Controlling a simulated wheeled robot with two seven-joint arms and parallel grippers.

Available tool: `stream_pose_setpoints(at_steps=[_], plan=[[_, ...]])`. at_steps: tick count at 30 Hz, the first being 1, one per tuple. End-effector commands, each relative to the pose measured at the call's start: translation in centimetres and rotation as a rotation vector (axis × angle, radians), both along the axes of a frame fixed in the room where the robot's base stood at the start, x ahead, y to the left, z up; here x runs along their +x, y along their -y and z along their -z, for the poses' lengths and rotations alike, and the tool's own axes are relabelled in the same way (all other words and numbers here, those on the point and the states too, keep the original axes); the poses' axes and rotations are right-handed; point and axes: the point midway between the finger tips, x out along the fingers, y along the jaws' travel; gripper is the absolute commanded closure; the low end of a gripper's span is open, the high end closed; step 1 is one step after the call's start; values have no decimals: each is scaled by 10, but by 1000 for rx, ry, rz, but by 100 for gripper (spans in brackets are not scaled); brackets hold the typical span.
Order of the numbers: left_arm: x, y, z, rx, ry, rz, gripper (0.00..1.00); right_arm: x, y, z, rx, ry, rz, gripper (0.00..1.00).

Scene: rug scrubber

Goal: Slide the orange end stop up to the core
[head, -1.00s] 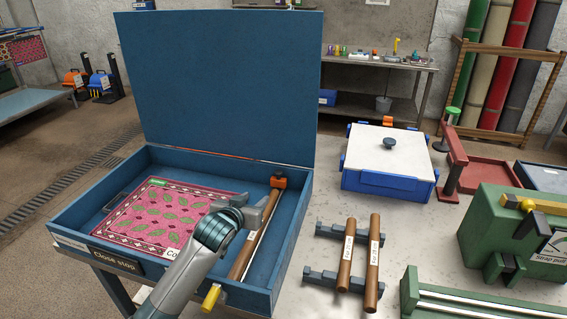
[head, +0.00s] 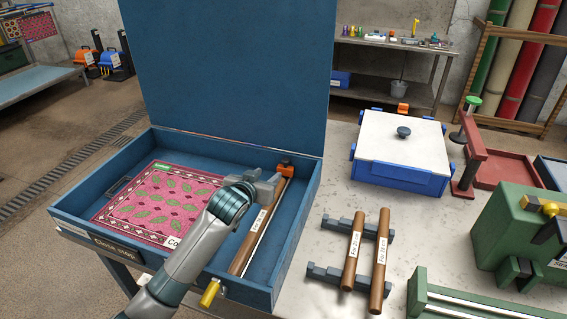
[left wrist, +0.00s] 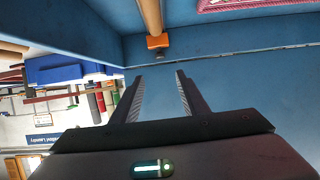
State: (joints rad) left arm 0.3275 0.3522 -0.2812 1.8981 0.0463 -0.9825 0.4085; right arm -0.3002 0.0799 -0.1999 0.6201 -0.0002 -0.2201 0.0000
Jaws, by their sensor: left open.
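The orange end stop (head: 285,169) sits at the far right corner of the open blue box (head: 290,262). The brown core (head: 256,240) lies along the box's right side, its far end at the stop. I cannot tell if they touch. My left gripper (head: 268,186) is over the core's far part, close to the stop. In the left wrist view the gripper (left wrist: 160,84) is open and empty. The orange end stop (left wrist: 158,42) shows beyond its fingertips, at the end of the core (left wrist: 151,15). My right gripper is out of view.
A patterned pink rug (head: 150,208) lies in the box, left of the core. The box's lid (head: 225,75) stands open behind. Two brown rollers (head: 380,262) rest on a rack to the right. A white-topped blue box (head: 400,160) stands at the back right.

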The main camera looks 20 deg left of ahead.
Motion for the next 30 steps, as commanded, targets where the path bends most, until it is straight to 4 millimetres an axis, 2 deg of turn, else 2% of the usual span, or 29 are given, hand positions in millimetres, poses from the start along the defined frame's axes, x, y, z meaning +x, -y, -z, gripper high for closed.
stream_pose_setpoints(at_steps=[8, 30], plan=[[23, 1, 8, 0, 0, 0, 60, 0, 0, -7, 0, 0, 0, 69], [111, 4, 45, 0, -1, 0, 60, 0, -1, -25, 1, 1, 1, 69]])
